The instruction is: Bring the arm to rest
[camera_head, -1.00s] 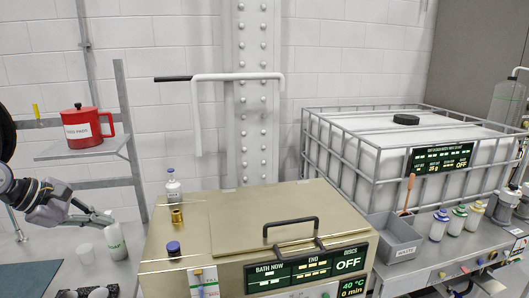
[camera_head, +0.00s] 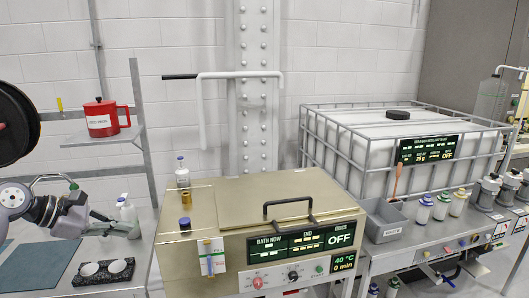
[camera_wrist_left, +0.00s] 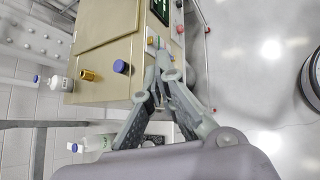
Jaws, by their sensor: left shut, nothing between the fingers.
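My left arm comes in from the left in the head view. Its grey gripper (camera_head: 137,230) is shut and empty, above the metal bench and left of the gold bath machine (camera_head: 205,255). A white bottle (camera_head: 127,211) stands just behind the gripper, partly hidden by it. In the left wrist view the two fingers (camera_wrist_left: 163,62) come together at the tips with nothing between them, in front of the machine's edge. My right gripper is not in view.
A black tray with white discs (camera_head: 104,272) and a dark mat (camera_head: 40,266) lie on the bench below the arm. A red jug (camera_head: 103,118) stands on a wall shelf above. A blue-capped vial (camera_head: 185,224) stands on the machine. A caged tank (camera_head: 380,130) is at right.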

